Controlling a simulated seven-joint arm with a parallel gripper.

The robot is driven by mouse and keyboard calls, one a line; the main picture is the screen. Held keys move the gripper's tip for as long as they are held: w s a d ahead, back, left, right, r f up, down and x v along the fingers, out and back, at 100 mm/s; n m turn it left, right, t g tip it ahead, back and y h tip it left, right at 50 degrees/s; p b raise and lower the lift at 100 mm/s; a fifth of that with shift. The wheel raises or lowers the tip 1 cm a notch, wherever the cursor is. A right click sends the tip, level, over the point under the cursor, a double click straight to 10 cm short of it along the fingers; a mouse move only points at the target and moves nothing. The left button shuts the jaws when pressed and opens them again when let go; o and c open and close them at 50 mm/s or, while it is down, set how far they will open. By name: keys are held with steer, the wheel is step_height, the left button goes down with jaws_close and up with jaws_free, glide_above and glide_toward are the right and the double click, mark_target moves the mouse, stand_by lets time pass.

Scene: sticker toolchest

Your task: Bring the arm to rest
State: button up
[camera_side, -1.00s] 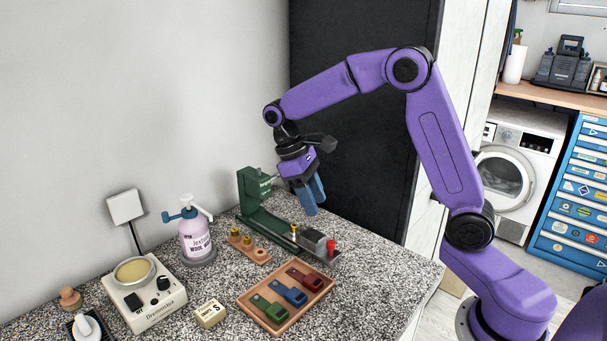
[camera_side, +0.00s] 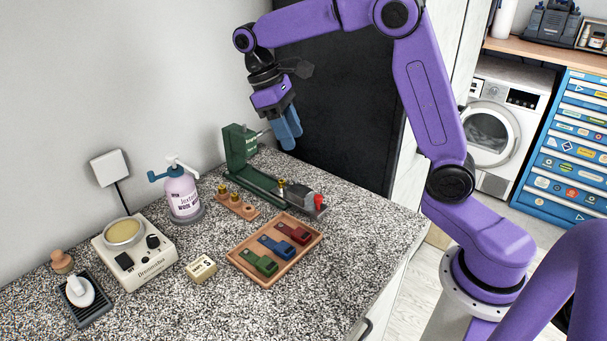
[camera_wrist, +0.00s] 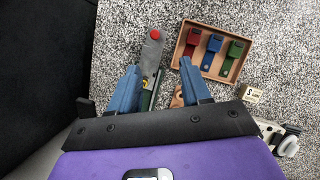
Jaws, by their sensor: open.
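My gripper (camera_side: 286,130) hangs above the back of the speckled counter (camera_side: 345,262), over the green bench machine (camera_side: 238,148). Its blue fingers point down. In the wrist view the blue fingers (camera_wrist: 158,92) stand apart with nothing held between them. Part of the bench machine, with its grey block and red knob (camera_wrist: 155,34), shows beneath and between them. I cannot tell the exact height of the fingers above the machine.
A tray (camera_side: 238,269) holds green, blue and red tools. Around it are a wooden block with brass pegs (camera_side: 238,206), a small box (camera_side: 201,268), a pump bottle (camera_side: 182,195), a device with a round dish (camera_side: 140,262) and a white-handled item (camera_side: 80,290). The front right counter is clear.

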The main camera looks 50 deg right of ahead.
steer(key=s+a+f+n+t+y, duration=0.1)
steer(key=s+f+n+t, duration=0.1)
steer(key=s, duration=1.1)
steer(key=s+a+f+n+t+y, duration=0.1)
steer(key=s+f+n, duration=0.3)
steer(key=s, duration=1)
steer(key=shift+s+a+f+n+t, duration=0.15)
steer(key=shift+s+a+n+t, duration=0.1)
steer(key=shift+n+t, duration=0.45)
